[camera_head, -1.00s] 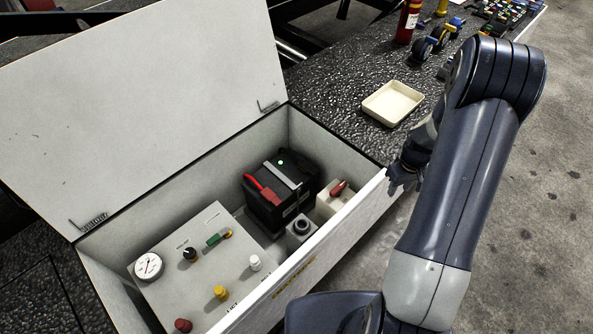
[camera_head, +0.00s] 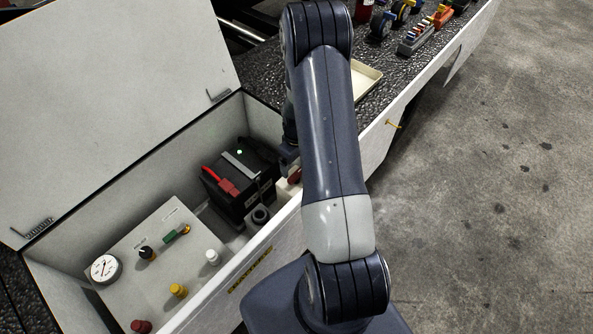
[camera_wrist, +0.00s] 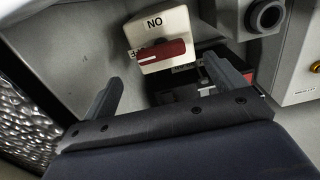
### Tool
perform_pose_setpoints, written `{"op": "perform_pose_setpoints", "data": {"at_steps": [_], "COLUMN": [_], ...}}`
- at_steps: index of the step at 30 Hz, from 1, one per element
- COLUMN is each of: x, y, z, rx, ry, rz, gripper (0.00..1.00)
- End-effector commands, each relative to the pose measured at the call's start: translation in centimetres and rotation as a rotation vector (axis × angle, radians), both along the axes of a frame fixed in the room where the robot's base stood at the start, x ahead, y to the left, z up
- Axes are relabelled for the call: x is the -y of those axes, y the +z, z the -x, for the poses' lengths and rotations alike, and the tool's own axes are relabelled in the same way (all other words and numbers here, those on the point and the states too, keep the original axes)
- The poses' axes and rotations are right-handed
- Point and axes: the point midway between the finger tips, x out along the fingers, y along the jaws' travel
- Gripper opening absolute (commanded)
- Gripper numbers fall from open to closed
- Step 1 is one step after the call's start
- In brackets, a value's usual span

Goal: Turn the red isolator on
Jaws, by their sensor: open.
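The red isolator handle (camera_wrist: 162,52) sits on a cream box (camera_wrist: 160,23) in the wrist view. The handle lies nearly level across the box face. "NO" shows on one side of it, and a second label at its left end is partly hidden. My gripper (camera_wrist: 165,88) is open and empty, its two fingers apart and pointing toward the isolator, with the handle beyond the fingertips. In the head view the red handle (camera_head: 294,176) shows just left of my arm, which hides much of the isolator box and the gripper.
The isolator is inside an open white box with its lid (camera_head: 110,100) raised. A black battery (camera_head: 238,185) with a red clamp stands beside it. A round grey socket (camera_head: 261,214) and a control panel (camera_head: 150,262) with knobs are near. The box's front wall (camera_head: 225,290) is close to my arm.

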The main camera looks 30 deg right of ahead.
Motion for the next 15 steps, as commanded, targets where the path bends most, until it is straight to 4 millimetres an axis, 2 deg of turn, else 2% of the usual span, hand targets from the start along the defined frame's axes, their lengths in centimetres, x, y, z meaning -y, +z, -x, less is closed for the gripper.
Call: {"op": "perform_pose_setpoints", "data": {"at_steps": [6,15], "x": [0.0,0.0], "y": [-3.4,-6.1], "z": [0.1,0.0], "rx": [-0.004,0.0], "ry": [0.0,0.0], "rz": [-0.001,0.0], "gripper": [0.91,0.91]}}
